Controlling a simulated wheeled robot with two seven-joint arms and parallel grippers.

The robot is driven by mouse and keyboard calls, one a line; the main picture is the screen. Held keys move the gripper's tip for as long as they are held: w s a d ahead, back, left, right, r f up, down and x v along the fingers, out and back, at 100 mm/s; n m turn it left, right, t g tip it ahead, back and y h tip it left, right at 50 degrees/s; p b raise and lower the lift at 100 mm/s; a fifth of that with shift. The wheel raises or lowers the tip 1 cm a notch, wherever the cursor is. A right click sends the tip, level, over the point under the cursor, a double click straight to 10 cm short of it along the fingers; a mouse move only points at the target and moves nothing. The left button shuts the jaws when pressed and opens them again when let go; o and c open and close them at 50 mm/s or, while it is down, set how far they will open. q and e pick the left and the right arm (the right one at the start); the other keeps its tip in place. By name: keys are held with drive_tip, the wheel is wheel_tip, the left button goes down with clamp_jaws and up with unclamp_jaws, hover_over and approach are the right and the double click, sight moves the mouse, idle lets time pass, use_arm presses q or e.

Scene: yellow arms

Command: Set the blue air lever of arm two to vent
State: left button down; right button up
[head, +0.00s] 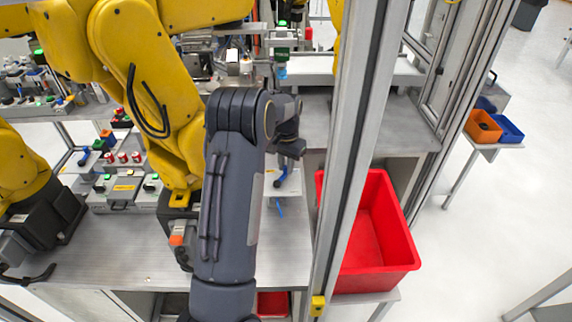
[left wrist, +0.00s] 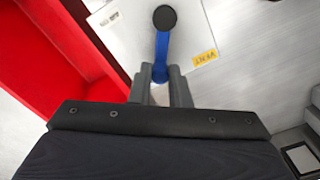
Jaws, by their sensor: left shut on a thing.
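The blue air lever (left wrist: 162,55) with a round black knob stands on a white plate (left wrist: 120,35) in the left wrist view. My left gripper (left wrist: 160,76) is shut on the lower part of the lever, with one grey finger on each side. In the head view my left gripper (head: 284,165) is partly hidden behind my own dark wrist, over the same white plate. A small yellow label (left wrist: 205,57) lies right of the lever. My right gripper is not in view.
A red bin (head: 375,240) stands right of a grey frame post (head: 352,150), close to my left arm. Yellow robot arms (head: 150,85) stand at the left. Control boxes (head: 120,188) sit on the metal table (head: 120,250).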

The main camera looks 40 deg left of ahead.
use_arm(q)
drive_tip(key=shift+a, duration=0.1)
drive_tip(key=n, duration=0.1)
drive_tip(key=a+n, duration=0.1)
drive_tip(key=shift+s+n, duration=0.15)
drive_tip(key=shift+n, duration=0.25)
drive_tip(key=shift+s+a+n+b, duration=0.25)
drive_tip(key=shift+a+n, duration=0.15)
drive_tip(key=shift+n, duration=0.55)
drive_tip(key=shift+s+a+n+b, duration=0.2)
drive_tip(key=shift+a+n, duration=0.15)
drive_tip(key=shift+n, duration=0.6)
drive_tip(key=c, duration=1.4)
unclamp_jaws()
drive_tip(key=shift+o, duration=0.2)
wheel_tip(320, 180, up, 8)
drive_tip(key=b, duration=0.1)
